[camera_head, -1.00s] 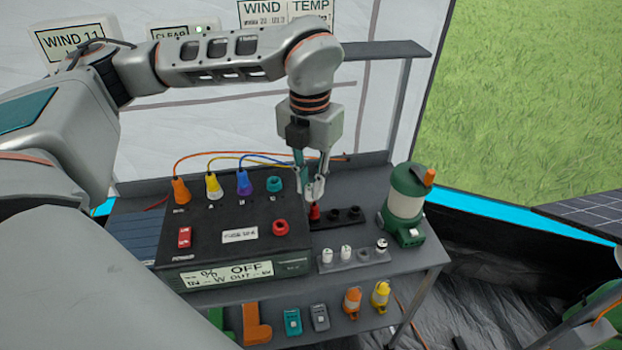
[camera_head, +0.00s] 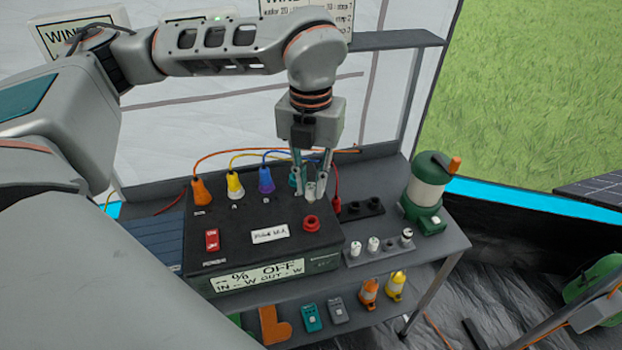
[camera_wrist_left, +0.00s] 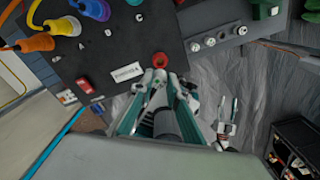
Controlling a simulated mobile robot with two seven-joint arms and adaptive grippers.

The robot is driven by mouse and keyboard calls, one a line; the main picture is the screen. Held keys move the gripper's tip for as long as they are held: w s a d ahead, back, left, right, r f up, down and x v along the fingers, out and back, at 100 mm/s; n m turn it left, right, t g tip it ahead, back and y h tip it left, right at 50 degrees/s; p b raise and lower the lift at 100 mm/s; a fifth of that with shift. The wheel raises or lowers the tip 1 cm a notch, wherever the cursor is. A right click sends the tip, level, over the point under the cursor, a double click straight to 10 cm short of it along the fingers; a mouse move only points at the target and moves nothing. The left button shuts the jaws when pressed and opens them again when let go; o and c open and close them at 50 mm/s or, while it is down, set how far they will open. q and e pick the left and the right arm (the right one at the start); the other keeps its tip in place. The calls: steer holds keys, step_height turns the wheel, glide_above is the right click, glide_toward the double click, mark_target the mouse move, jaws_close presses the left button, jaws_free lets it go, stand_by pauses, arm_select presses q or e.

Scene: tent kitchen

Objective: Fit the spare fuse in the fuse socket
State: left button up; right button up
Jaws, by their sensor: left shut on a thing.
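The fuse socket is a red ring (camera_head: 311,223) on top of the black power box (camera_head: 250,210), beside a white label (camera_head: 270,233). In the left wrist view the red ring (camera_wrist_left: 160,60) shows just beyond my fingertips. My left gripper (camera_head: 314,192) points down above the box, behind the ring in the head view. It is shut on what seems to be the spare fuse, mostly hidden between the fingers. Several white fuses (camera_head: 373,244) stand in a grey rack (camera_head: 362,257); one place there looks empty. My right gripper (camera_wrist_left: 227,118) shows small in the left wrist view, fingers apart.
Orange, yellow and blue plugs (camera_head: 266,180) with cables stand along the box's back edge. A red switch (camera_head: 211,240) is at left. A black strip (camera_head: 362,210) lies right of the box, near a green lantern (camera_head: 425,190). A shelf (camera_head: 335,335) below holds small items.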

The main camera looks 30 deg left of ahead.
mark_target(311, 201)
arm_select(q)
steer(key=shift+f+b, duration=1.4)
steer(key=shift+f, duration=0.75)
arm_select(e)
steer(key=f, duration=0.3)
steer(key=shift+s+d+f, duration=0.1)
steer(key=shift+s+f, duration=0.25)
steer(key=shift+w+r, duration=0.1)
steer(key=shift+r, duration=0.2)
arm_select(q)
steer(key=shift+f+b, duration=0.65)
steer(key=shift+f, duration=0.9)
arm_select(e)
steer(key=shift+s+f, duration=0.2)
steer(key=shift+f, duration=0.4)
steer(key=shift+s+f, duration=0.2)
steer(key=shift+f, duration=0.4)
arm_select(q)
steer(key=o, duration=1)
steer(key=shift+r, duration=0.1)
arm_select(e)
steer(key=shift+g, duration=0.3)
arm_select(q)
step_height(311, 201, up, 12)
arm_select(e)
steer(key=shift+s, duration=0.1)
